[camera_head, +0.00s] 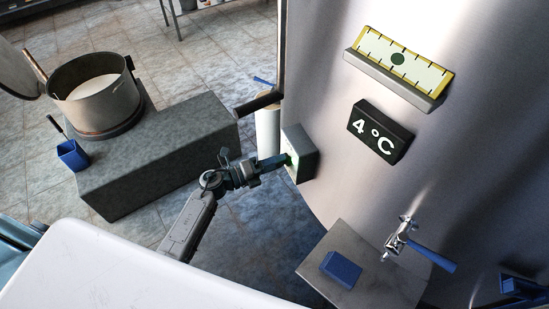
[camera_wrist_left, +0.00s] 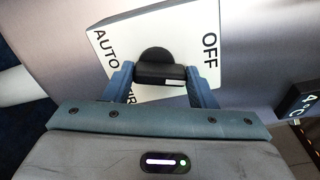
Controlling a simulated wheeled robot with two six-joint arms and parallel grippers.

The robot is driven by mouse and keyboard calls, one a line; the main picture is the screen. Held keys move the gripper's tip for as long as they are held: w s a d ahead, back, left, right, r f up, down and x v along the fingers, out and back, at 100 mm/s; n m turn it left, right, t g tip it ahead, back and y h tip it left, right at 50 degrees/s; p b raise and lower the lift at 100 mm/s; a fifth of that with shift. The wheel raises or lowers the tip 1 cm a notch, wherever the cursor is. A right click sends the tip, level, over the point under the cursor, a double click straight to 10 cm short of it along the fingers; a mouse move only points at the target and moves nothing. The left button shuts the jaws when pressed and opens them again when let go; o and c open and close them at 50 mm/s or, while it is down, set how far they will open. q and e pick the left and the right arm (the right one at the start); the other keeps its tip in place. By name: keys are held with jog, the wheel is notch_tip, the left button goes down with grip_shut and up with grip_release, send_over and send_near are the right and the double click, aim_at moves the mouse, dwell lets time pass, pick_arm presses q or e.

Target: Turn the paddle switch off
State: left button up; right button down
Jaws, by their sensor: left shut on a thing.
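The switch box (camera_head: 302,152) is a grey box on the side of the steel tank. Its white face plate (camera_wrist_left: 185,25) in the left wrist view reads AUTO at left and OFF at right, with another label partly hidden below. The black paddle switch (camera_wrist_left: 156,58) sits at the plate's middle, between the AUTO and OFF labels. My left gripper (camera_head: 281,160) reaches the box face from the left. Its two blue fingers (camera_wrist_left: 160,84) are shut on the paddle from both sides. In the head view the gripper hides the paddle. My right gripper is not seen.
The tank carries a ruler gauge (camera_head: 399,64) and a 4 °C display (camera_head: 380,131). Below are a tap with a blue lever (camera_head: 432,257) and a blue block (camera_head: 341,269) on a plate. A grey bench (camera_head: 160,165) bears a pot (camera_head: 98,103); a blue cup (camera_head: 72,156) hangs beside it.

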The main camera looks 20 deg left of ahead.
pick_arm(q)
jog(key=shift+r+n+p, duration=0.1)
jog(key=shift+n+p, duration=0.95)
jog(key=shift+n, duration=0.65)
jog(key=shift+w+a, duration=0.1)
jog(key=o, duration=1)
jog(key=shift+b+v, duration=2)
jog(key=shift+v, duration=3.4)
